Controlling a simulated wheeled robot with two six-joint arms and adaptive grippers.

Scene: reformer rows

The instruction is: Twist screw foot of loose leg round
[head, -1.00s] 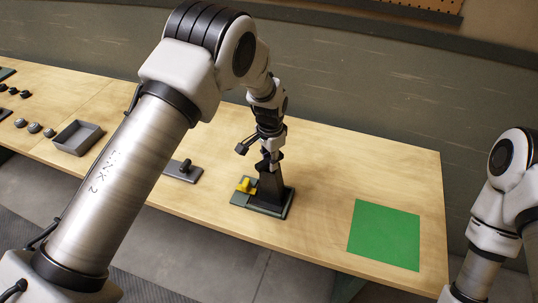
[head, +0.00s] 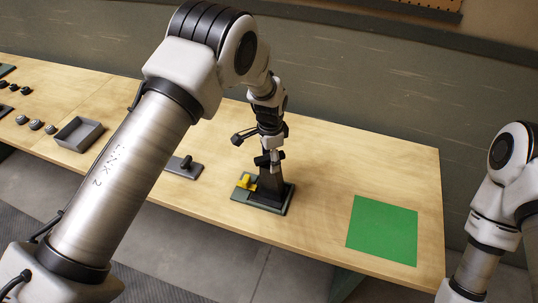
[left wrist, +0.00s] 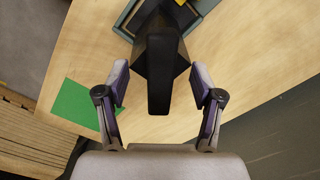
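A dark tapered leg (head: 268,188) stands upright in a grey-green holder (head: 240,195) with a yellow clamp (head: 246,181) beside it. My left gripper (head: 268,160) points down over the leg's upper end. In the left wrist view the leg (left wrist: 163,75) lies between the spread fingers of my left gripper (left wrist: 159,88), with a gap on each side. The fingers are open and do not appear to touch it. The screw foot cannot be made out clearly. My right gripper is out of view; only part of the right arm shows at the right edge.
A green square (head: 383,230) lies on the table to the right. A grey tray (head: 79,134) and several small dark parts are at the left. A dark plate with a knob (head: 183,167) lies left of the holder. The wood between holder and green square is clear.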

